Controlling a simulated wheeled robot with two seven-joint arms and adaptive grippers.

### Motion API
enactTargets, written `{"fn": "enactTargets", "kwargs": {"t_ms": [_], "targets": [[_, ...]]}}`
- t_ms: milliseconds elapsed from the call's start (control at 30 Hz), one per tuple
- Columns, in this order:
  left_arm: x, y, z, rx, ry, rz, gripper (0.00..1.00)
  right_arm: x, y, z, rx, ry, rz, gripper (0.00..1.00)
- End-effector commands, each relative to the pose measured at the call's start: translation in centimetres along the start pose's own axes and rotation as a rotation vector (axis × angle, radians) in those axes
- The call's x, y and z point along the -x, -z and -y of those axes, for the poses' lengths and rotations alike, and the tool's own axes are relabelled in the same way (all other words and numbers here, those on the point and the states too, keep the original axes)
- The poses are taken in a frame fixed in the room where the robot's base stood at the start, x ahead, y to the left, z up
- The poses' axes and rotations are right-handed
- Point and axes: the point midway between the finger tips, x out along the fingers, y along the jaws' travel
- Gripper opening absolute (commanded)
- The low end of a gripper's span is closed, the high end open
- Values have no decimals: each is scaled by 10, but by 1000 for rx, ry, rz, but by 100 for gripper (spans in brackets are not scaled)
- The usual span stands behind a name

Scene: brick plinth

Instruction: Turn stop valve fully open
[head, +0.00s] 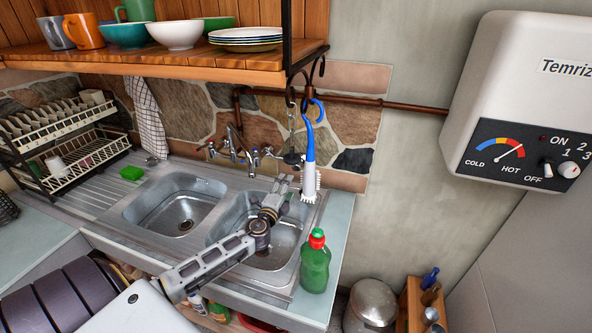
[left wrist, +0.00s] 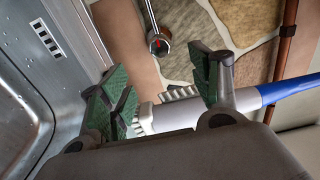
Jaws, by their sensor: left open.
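Chrome tap fittings (head: 235,150) sit on the stone wall behind the sink; I cannot tell which part is the stop valve or how far it is turned. In the left wrist view a metal stem ends in a dark round fitting with a red mark (left wrist: 160,44), beyond the fingers. My left gripper (head: 284,184) is over the right basin, below and right of the fittings and apart from them. In the left wrist view its green-padded fingers (left wrist: 165,90) are spread. The right gripper is out of view.
A blue-and-white brush (head: 309,160) hangs close beside the left gripper; it crosses the left wrist view (left wrist: 170,118). A green bottle (head: 315,262) stands on the sink's right edge. A wooden shelf (head: 200,64) with dishes overhangs the wall. A copper pipe (head: 400,106) runs along the wall.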

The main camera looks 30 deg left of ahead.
Motion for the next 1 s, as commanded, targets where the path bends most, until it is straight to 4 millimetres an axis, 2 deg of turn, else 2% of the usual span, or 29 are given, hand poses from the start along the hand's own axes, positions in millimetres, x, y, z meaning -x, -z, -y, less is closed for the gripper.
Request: {"fn": "enactTargets", "kwargs": {"t_ms": [333,1000], "targets": [[-25,0,1,1,1,0,63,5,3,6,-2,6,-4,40],[-72,0,1,0,0,0,63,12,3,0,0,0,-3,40]]}}
